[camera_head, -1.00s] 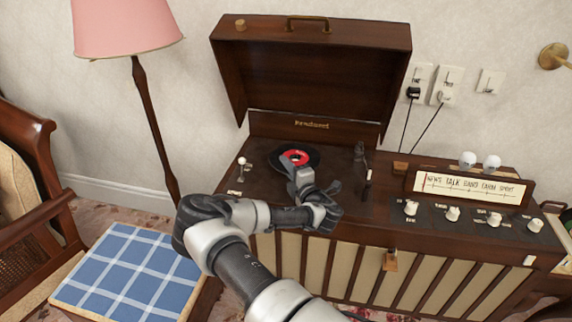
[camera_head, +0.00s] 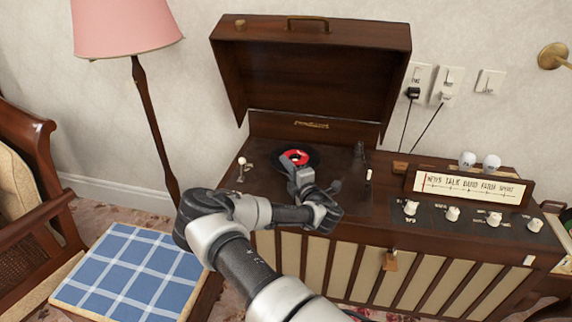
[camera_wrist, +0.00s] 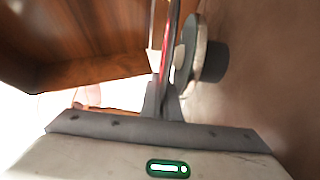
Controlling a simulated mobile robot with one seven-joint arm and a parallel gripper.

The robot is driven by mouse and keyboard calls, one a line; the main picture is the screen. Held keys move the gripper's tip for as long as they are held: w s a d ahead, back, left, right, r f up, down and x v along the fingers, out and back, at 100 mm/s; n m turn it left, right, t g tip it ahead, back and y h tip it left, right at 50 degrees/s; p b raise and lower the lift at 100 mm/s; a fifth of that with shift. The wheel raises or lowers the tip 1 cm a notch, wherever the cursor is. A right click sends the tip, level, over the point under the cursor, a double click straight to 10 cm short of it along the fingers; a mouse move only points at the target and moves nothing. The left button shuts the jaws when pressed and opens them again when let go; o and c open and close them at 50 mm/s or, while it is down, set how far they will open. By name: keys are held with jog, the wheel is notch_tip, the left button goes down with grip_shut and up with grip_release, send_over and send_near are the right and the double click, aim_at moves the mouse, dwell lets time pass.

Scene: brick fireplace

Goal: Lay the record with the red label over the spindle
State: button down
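The black record with the red label (camera_head: 297,158) lies about level over the left part of the player's deck (camera_head: 262,178). My gripper (camera_head: 299,171) is at its near edge and appears shut on it. In the wrist view the record shows edge-on as a thin dark and red strip (camera_wrist: 170,45) between the fingers (camera_wrist: 164,88). Just right of it is a round platter (camera_wrist: 200,55) with a pale rim on a dark base, close and parallel to the record. A small pale piece between them may be the spindle. I cannot tell whether it passes through the hole.
The player's lid (camera_head: 315,70) stands open behind the deck. A small white-tipped lever (camera_head: 241,162) is left of the record. A lit radio dial (camera_head: 470,187) and several white knobs are at the right. A blue checked stool (camera_head: 130,272) stands at the front left.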

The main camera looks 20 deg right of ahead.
jog(key=shift+f, duration=0.3)
jog(key=c, duration=1.9)
grip_release()
jog(key=shift+c, duration=0.2)
jog(key=shift+f, duration=0.1)
jog(key=shift+s+f, duration=0.1)
jog(key=shift+f, duration=0.1)
jog(key=shift+s, duration=0.25)
jog(key=s, duration=0.4)
jog(key=s+p, duration=0.1)
jog(key=s, duration=0.4)
jog(key=s+d+p, duration=0.1)
jog(key=s, duration=0.4)
jog(key=shift+s+r, duration=0.2)
jog(key=shift+r, duration=0.15)
jog(key=shift+s+f, duration=0.1)
jog(key=shift+s, duration=0.3)
jog(key=shift+s+r+p, duration=0.25)
jog(key=shift+s+p, duration=0.05)
jog(key=shift+s, duration=0.45)
